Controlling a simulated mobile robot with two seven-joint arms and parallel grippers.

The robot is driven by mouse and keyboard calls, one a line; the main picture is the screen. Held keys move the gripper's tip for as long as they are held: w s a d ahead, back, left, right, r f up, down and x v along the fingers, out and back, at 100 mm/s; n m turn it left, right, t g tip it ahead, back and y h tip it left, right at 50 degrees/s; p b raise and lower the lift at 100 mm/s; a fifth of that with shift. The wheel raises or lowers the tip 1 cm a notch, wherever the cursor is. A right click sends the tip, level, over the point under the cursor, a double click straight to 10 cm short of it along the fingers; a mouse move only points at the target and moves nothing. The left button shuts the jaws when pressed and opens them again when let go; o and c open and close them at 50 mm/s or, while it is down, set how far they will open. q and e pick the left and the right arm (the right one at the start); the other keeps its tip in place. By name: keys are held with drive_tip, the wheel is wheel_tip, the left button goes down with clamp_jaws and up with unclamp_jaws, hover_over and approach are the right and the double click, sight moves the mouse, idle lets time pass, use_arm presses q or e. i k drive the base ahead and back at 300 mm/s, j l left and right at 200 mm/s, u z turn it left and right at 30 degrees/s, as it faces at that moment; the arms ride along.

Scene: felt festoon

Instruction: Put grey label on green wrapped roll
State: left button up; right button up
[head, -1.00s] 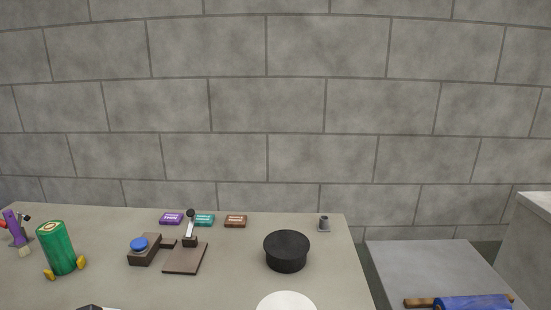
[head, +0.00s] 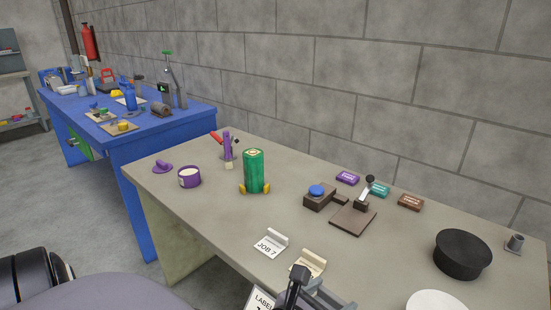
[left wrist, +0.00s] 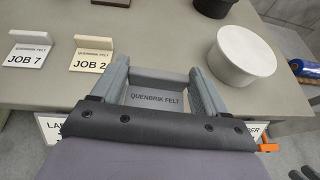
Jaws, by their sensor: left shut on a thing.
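The green wrapped roll (head: 255,170) stands upright on the grey-beige table in the head view, with yellow wedges at its base. My left gripper (head: 318,297) is at the bottom of the head view, at the table's front edge, nearer to me and to the right of the roll. In the left wrist view, my left gripper (left wrist: 158,84) is shut on the grey label (left wrist: 157,97), which reads QUENBRIK FELT. The roll is outside the left wrist view. My right gripper is not in view.
A white JOB 7 label (head: 270,243) and a cream label (head: 308,262) stand near the front edge. A purple tub (head: 189,177) sits left of the roll. A stamp-like device (head: 353,219) and a black round pot (head: 462,254) stand right. A blue workbench (head: 130,140) lies beyond.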

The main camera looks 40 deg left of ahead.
sight(253, 152)
drive_tip(key=j+z, duration=0.2)
drive_tip(key=z, duration=0.15)
drive_tip(key=j+z, duration=0.25)
drive_tip(key=z, duration=0.15)
drive_tip(key=k+j+z, duration=0.15)
drive_tip(key=j, duration=0.15)
drive_tip(key=k+j+z, duration=0.3)
drive_tip(key=j, duration=0.3)
drive_tip(key=k+j+z, duration=0.15)
drive_tip(key=j, duration=0.25)
drive_tip(key=k+j+z, duration=0.1)
drive_tip(key=k+j, duration=0.45)
drive_tip(key=j, duration=0.15)
drive_tip(key=k+j, duration=0.25)
drive_tip(key=j, duration=0.15)
drive_tip(key=k+j, duration=0.25)
drive_tip(key=j, duration=0.15)
drive_tip(key=i+j, duration=0.1)
drive_tip(key=j, duration=0.25)
drive_tip(key=i, duration=0.15)
